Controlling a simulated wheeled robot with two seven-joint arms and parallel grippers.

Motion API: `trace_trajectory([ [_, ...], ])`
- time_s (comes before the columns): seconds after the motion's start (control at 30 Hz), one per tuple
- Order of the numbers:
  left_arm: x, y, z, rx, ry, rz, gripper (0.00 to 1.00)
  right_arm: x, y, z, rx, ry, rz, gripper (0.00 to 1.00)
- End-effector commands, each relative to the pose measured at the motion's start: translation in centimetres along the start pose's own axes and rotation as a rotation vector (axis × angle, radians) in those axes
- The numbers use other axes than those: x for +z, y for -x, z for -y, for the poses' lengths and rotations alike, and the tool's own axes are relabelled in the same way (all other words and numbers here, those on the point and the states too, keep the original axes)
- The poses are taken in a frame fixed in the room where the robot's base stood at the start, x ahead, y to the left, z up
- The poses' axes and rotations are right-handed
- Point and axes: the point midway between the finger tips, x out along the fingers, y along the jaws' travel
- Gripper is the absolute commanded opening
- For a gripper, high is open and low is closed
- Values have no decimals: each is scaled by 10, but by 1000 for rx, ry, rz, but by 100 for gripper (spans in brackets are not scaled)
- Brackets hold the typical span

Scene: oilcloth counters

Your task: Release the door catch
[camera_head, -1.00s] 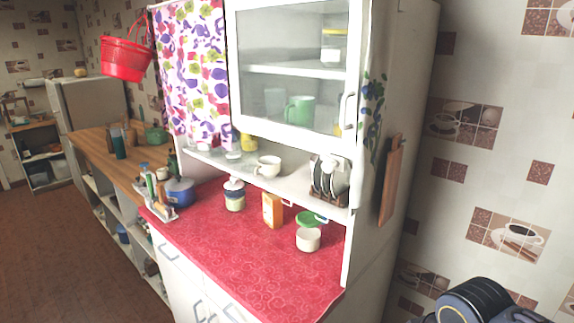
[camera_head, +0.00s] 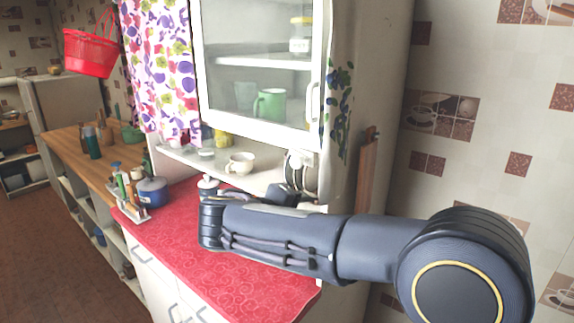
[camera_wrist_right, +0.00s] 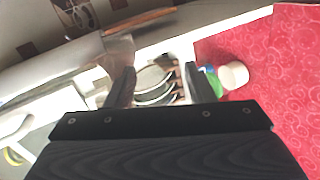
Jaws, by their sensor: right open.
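The white cabinet door (camera_head: 262,65) with a glass pane looks shut in the head view. Its pale upright handle (camera_head: 314,101) is on the right edge; I see no separate catch. My right arm reaches in from the right, below the door and over the red counter. Its gripper is mostly hidden behind the arm in the head view. In the right wrist view my right gripper (camera_wrist_right: 160,80) has its fingers apart, with nothing held. Plates in a rack (camera_wrist_right: 155,85) show beyond and between them. My left gripper is not in view.
The red counter (camera_head: 185,250) holds a blue pot (camera_head: 152,191) at the left. A cup (camera_head: 239,163) and the plates (camera_head: 301,172) stand on the open shelf under the door. A wooden board (camera_head: 367,170) hangs on the cabinet's right side.

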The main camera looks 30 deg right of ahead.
Motion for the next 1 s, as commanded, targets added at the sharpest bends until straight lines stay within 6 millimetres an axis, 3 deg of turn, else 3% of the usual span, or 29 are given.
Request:
trace_trajectory([
  [0.2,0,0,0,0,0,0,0,-37,41,-30,228,-39,-60,48],
  [0.4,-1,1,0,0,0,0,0,-56,70,-50,371,-80,-103,48],
  [0.53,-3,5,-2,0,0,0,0,-56,59,-58,378,-82,-100,48],
  [0.8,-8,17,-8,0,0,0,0,-60,18,-74,375,-80,-100,48],
  [1.0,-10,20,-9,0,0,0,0,-61,2,-79,375,-80,-102,48],
])
